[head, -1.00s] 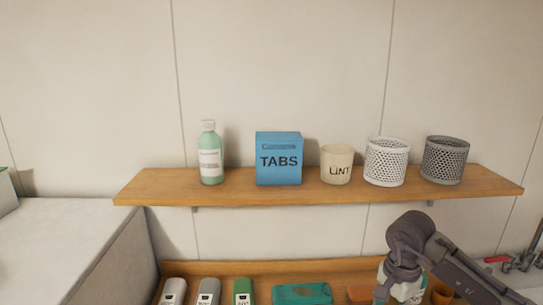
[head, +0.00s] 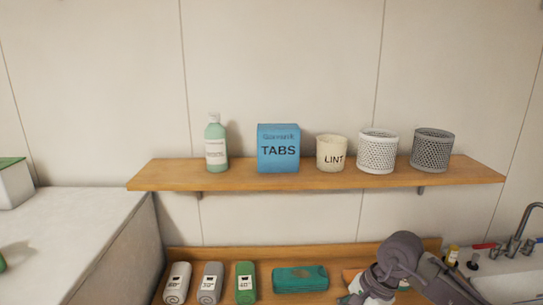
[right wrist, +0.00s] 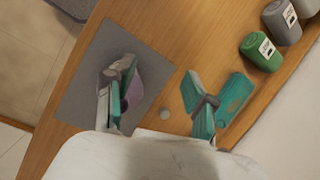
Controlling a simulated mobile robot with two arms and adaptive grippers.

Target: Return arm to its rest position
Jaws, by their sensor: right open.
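My right arm comes in at the lower right of the head view, over the lower wooden surface. The fingers are above the surface, one over a grey mat (right wrist: 82,105) and one close in view to a teal packet (right wrist: 238,98). Whether they touch anything is unclear. My left gripper is not in view.
The upper shelf (head: 240,182) holds a green pump bottle (head: 215,145), a blue TABS box (head: 278,150), a LINT cup (head: 331,153) and two mesh baskets (head: 377,152). Below are rolled towels (head: 210,283) and the teal packet (head: 300,279). A tap (head: 518,240) stands at right.

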